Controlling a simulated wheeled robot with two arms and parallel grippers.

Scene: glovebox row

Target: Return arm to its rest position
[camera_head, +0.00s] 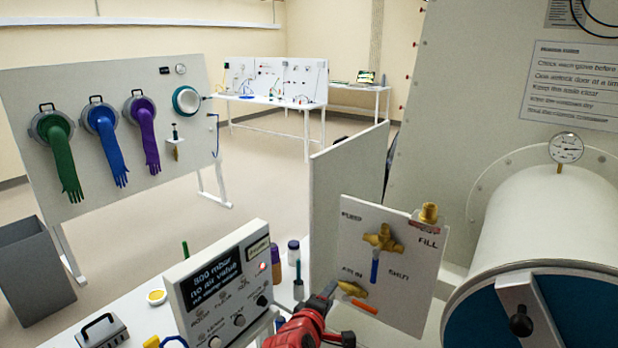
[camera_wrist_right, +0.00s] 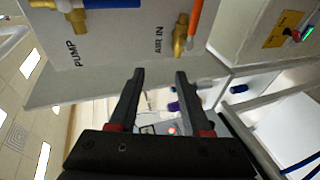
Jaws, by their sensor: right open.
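My right gripper (camera_head: 328,291) is at the bottom middle of the head view, on a red arm, in front of the valve panel (camera_head: 352,222). In the right wrist view my right gripper (camera_wrist_right: 160,74) has its two dark fingers spread with nothing between them. The panel carries a brass valve (camera_head: 383,238) with a blue handle (camera_head: 375,271) pointing down. Below it, a brass AIR IN valve (camera_head: 353,290) has an orange handle (camera_head: 364,306). That orange handle also shows in the right wrist view (camera_wrist_right: 195,22), beyond the fingertips and apart from them. My left gripper is not in view.
A control box (camera_head: 222,285) with a display stands left of my right gripper on a white bench (camera_head: 130,302). A large white cylinder (camera_head: 545,215) with a gauge (camera_head: 566,148) is at right. A glove board (camera_head: 90,100) stands at left. Open floor (camera_head: 255,165) lies behind.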

